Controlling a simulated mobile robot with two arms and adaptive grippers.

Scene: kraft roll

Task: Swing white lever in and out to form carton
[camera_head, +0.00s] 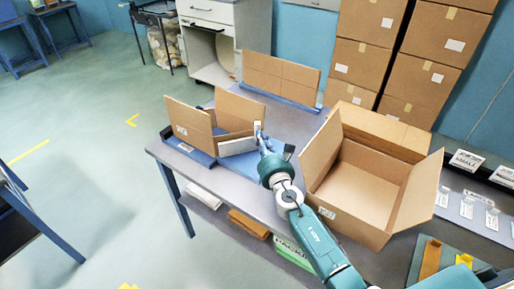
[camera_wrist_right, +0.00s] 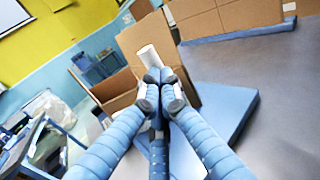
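The white lever (camera_head: 257,127) stands at the near right corner of a partly folded brown carton (camera_head: 193,124), which rests on a blue base (camera_head: 197,154) on the table. In the right wrist view the lever shows as a white cylinder (camera_wrist_right: 149,55), with the carton (camera_wrist_right: 118,88) behind it. My right gripper (camera_head: 261,135) reaches in from the lower right. In the wrist view its fingertips (camera_wrist_right: 160,76) come together around the lever's lower end, hiding it. A pale panel (camera_head: 238,146) lies along the carton's near side. My left gripper is not in view.
A large open carton (camera_head: 365,185) stands right of my forearm on the table (camera_head: 258,190). A flat brown carton piece (camera_head: 282,78) stands behind on another blue base. Stacked boxes (camera_head: 361,63) fill the back. Labels (camera_head: 480,212) lie at the right. Floor at the left is mostly clear.

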